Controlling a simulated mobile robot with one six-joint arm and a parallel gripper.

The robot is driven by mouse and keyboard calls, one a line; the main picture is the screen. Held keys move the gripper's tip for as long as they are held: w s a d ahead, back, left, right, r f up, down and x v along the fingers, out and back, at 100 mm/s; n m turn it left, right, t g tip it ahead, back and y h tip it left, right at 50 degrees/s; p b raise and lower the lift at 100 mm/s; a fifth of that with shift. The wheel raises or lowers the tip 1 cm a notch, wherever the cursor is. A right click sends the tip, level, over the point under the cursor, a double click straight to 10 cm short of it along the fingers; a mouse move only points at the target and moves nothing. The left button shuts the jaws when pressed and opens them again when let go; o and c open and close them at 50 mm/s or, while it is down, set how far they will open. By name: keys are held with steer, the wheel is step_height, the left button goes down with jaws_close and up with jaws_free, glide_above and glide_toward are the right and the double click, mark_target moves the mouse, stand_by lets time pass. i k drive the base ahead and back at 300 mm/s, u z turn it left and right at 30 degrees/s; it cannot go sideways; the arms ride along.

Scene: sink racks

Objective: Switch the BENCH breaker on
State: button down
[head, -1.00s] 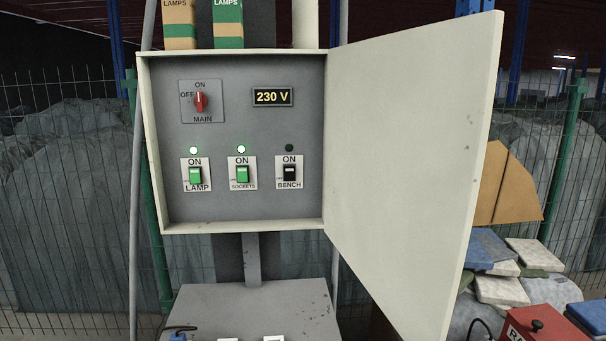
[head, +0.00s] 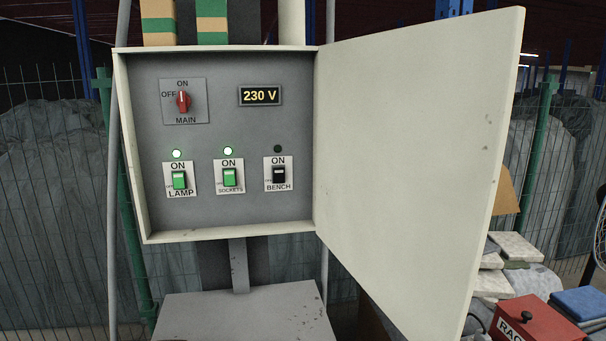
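The BENCH breaker (head: 279,175) is the rightmost of three breakers in the open grey electrical box (head: 230,218). Its switch is black and the round lamp (head: 278,149) above it is dark. The LAMP breaker (head: 179,180) and the SOCKETS breaker (head: 229,177) show green switches with lit green-white lamps above them. The red MAIN knob (head: 183,101) stands upright, towards ON. My gripper is not in the head view.
The box door (head: 415,160) stands wide open to the right. A grey surface (head: 245,315) lies below the box. A red box (head: 535,325) and stacked slabs (head: 512,247) are at lower right. A wire fence (head: 60,215) stands behind. The space before the breakers looks clear.

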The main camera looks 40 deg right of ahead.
mark_target(279, 172)
steer(key=u, duration=1.1)
steer(key=k, duration=0.1)
steer(key=z, duration=2.35)
steer(key=k, duration=0.9)
steer(key=u, duration=0.15)
steer(key=i, duration=0.6)
